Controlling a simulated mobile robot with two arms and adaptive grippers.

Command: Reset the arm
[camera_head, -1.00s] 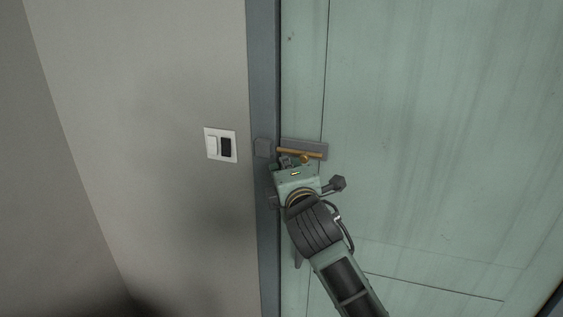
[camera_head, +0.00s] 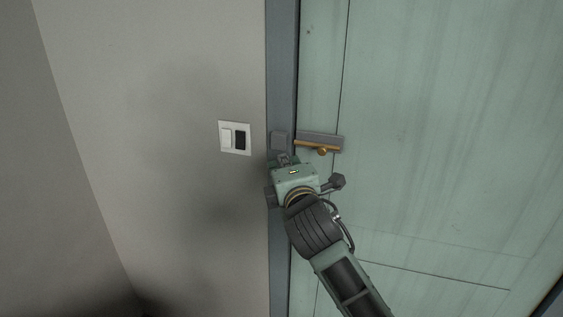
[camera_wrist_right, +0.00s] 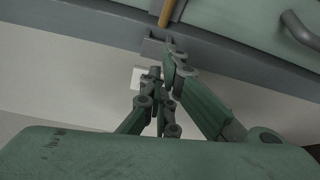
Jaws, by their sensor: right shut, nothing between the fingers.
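My right gripper (camera_head: 284,159) is in front of the door's left edge and frame, just below and left of the handle. It is shut and empty. In the right wrist view its fingers (camera_wrist_right: 163,65) point toward the door frame. My left gripper is in neither view.
A grey-blue door frame (camera_head: 281,60) runs up the door's left side, with a grey strike box (camera_head: 280,140) beside the handle. A white switch plate (camera_head: 235,138) with a light and a dark rocker is on the grey wall (camera_head: 150,90). The wall is otherwise bare.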

